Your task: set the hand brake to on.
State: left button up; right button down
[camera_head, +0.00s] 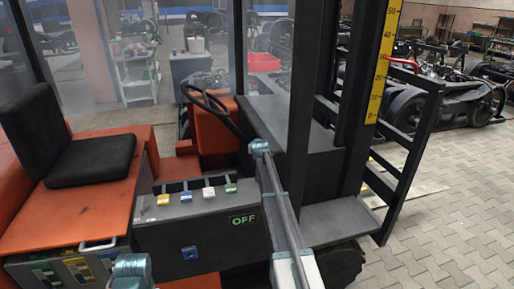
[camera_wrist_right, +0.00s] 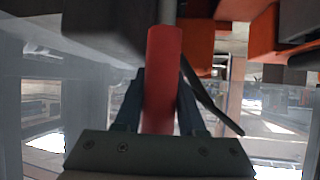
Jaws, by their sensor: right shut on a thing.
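The hand brake lever has a red grip (camera_wrist_right: 163,70) on a grey shaft, seen in the right wrist view. My right gripper (camera_wrist_right: 160,95) is shut on this red grip, with one dark finger on each side. In the head view my right arm reaches up over the truck, and its gripper and the lever are not discernible there. A dark panel on the truck's side shows OFF (camera_head: 243,219) in green letters. A teal joint of my left arm shows at the bottom left of the head view; its gripper does not show.
The orange forklift truck has a black seat (camera_head: 92,160), a steering wheel (camera_head: 216,108) and several small levers with coloured knobs (camera_head: 208,192). A dark mast with a yellow scale (camera_head: 383,60) stands to the right. Paved floor (camera_head: 455,220) is clear at the right.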

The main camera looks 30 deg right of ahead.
jog(key=shift+w, duration=0.1)
jog(key=c, duration=0.5)
grip_release()
jog(key=shift+w, duration=0.1)
jog(key=p+v, duration=0.7)
jog(key=v, duration=0.7)
jog(key=shift+d, duration=0.1)
